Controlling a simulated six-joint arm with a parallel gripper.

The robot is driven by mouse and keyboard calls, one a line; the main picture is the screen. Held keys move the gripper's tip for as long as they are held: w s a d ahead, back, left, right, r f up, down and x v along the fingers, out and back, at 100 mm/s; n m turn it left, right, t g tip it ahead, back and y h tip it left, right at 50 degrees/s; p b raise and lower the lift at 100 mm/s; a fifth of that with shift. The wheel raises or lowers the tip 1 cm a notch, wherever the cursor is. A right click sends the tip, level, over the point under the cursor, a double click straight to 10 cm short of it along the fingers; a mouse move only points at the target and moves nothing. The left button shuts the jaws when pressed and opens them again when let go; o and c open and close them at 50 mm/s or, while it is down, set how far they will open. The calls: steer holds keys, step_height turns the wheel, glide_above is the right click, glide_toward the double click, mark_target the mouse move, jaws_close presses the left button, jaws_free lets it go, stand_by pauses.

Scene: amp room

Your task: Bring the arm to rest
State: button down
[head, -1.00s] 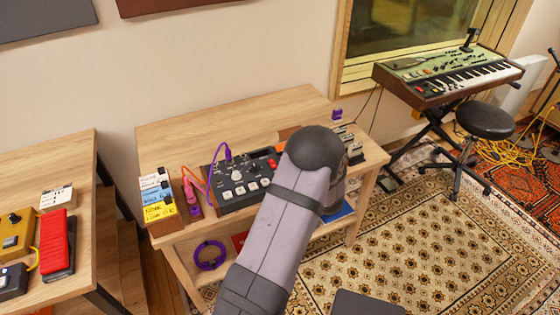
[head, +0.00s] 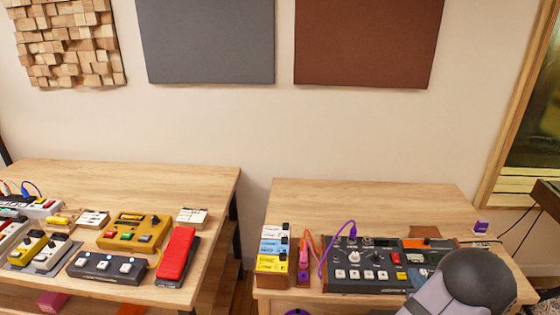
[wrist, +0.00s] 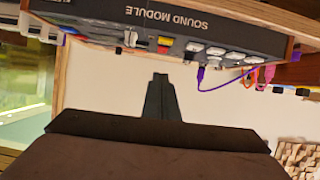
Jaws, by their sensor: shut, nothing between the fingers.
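My arm shows at the lower right of the head view, its rounded grey joint over the front right of the right-hand table (head: 375,195). My gripper (wrist: 160,82) shows in the wrist view as a dark narrow shape with its fingers together and nothing held. It points toward the bare wall, with the picture upside down. The sound module (wrist: 190,28) lies along the top of the wrist view, apart from the fingertips. In the head view the sound module (head: 365,262) sits on the table, partly hidden by my arm. The gripper is hidden in the head view.
Coloured boxes (head: 272,248) stand left of the module, with a purple cable (head: 325,255) beside them. A left table (head: 130,180) holds several pedals, including a red one (head: 176,254). A gap separates the tables. Wall panels (head: 370,40) hang above. The right table's back is clear.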

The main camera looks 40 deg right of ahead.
steer(key=s+a+f+m+g+y, duration=0.2)
steer(key=s+a+f+g+y, duration=0.15)
steer(key=s+f+g, duration=0.6)
steer(key=s+a+f+m+g+y, duration=0.1)
steer(key=s+a+f+m+y, duration=0.2)
steer(key=a, duration=0.5)
steer(key=s+a+f+m+y, duration=0.1)
steer(key=s+a+f+y, duration=0.2)
steer(key=s+a, duration=0.35)
steer(key=w+a+r+n+p, duration=0.1)
steer(key=w+a+r+n, duration=0.5)
steer(key=w+a, duration=0.55)
steer(key=w+a+r+n+p, duration=0.1)
steer(key=w+a+r+n, duration=0.3)
steer(key=w+a+r, duration=0.55)
steer(key=w+a+r+n+p, duration=0.2)
steer(key=w+a+r+n, duration=0.3)
steer(key=w+a, duration=0.8)
step_height(320, 180, down, 14)
steer(key=s+b, duration=0.1)
steer(key=b, duration=1.3)
steer(key=shift+s+a+r+t, duration=0.25)
steer(key=shift+a+t, duration=0.1)
steer(key=shift+t, duration=0.1)
